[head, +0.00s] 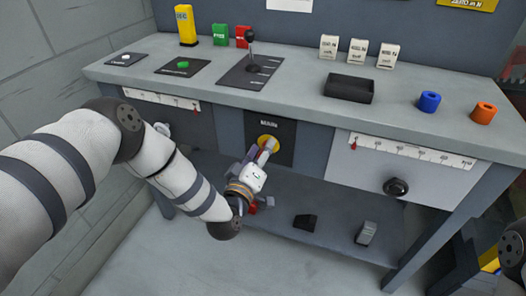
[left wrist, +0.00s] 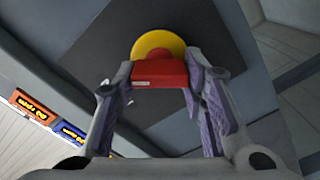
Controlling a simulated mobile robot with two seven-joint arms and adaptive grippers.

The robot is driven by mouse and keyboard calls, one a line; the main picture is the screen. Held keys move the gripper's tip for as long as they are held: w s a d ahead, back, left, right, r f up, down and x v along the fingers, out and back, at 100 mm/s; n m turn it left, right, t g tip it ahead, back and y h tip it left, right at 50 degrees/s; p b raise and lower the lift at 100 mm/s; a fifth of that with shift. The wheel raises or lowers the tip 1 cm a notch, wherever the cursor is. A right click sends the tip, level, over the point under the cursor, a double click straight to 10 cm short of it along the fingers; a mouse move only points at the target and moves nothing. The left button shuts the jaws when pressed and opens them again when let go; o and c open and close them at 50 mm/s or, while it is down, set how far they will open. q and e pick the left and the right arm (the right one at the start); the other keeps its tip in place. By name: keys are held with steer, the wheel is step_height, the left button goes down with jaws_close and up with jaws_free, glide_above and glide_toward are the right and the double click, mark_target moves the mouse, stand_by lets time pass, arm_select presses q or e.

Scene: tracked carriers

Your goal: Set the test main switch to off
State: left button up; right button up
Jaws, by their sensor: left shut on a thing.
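The main switch is a red handle (left wrist: 160,74) on a yellow disc (left wrist: 158,46), set on a dark panel (left wrist: 105,62). In the head view the yellow disc (head: 265,140) shows on the panel labelled MAIN (head: 284,130), below the bench top. My left gripper (head: 265,155) is at the front of the switch and covers its handle there. In the left wrist view my left gripper (left wrist: 160,82) is shut on the red handle, one finger at each end. The handle lies crosswise in that picture. My right gripper is not in view.
Two scales (head: 410,151) and a black knob (head: 396,187) are on the front. Dark blocks stand on the lower shelf (head: 335,215).

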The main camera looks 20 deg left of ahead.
arm_select(q)
steer(key=n, duration=0.2)
steer(key=n+b, duration=0.1)
steer(key=n, duration=0.1)
steer(key=shift+f, duration=0.3)
steer(key=shift+n+b, duration=0.35)
steer(key=shift+n, duration=1.35)
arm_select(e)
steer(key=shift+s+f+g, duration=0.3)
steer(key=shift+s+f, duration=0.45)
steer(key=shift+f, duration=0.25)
arm_select(q)
steer(key=o, duration=1.2)
steer(key=shift+r, duration=0.1)
steer(key=shift+c, duration=0.2)
steer(key=s, duration=1.2)
steer(key=shift+a, duration=0.2)
